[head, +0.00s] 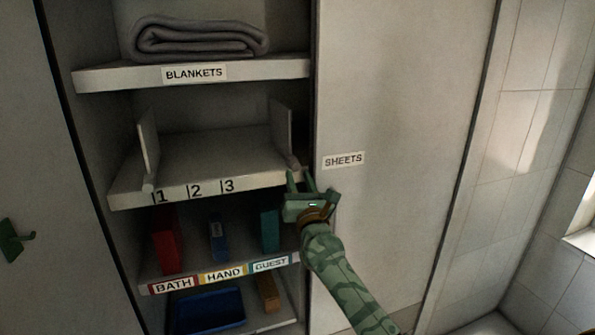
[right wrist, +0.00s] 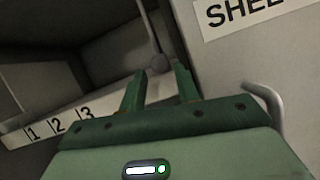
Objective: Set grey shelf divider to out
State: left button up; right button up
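Two upright grey dividers stand on the shelf marked 1, 2, 3 (head: 180,190). The left divider (head: 149,140) is at mark 1, and the right divider (head: 281,127) is at the shelf's right end, past mark 3. The right divider ends at the front in a rounded knob, which shows in the right wrist view (right wrist: 158,63). My right gripper (head: 300,178) is open at this knob; its fingers (right wrist: 158,82) stand apart on either side below it. The knob appears at or just beyond the fingertips; contact is unclear. Part of my left gripper (head: 12,240) shows at the left edge, its fingers unclear.
A panel labelled SHEETS (head: 400,130) stands close to the right of my gripper. A folded blanket (head: 198,38) lies on the BLANKETS shelf (head: 110,78) above. Below are a red (head: 167,245), a blue (head: 217,237) and a teal item (head: 269,230). The space between the dividers is clear.

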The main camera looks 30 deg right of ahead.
jog(key=shift+x, duration=1.1)
jog(key=shift+c, duration=0.3)
grip_shut()
jog(key=a, duration=0.3)
jog(key=w+a+b, duration=0.1)
jog(key=a, duration=0.2)
jog(key=w+a, duration=0.1)
jog(key=a, duration=0.3)
jog(key=shift+w+a+f+b, duration=0.1)
jog(key=shift+w+a+b, duration=0.05)
jog(key=shift+w+b, duration=0.15)
jog(key=shift+s+d, duration=0.1)
jog(key=shift+d, duration=0.1)
jog(key=shift+o, duration=0.2)
grip_release()
jog(key=shift+a, duration=0.25)
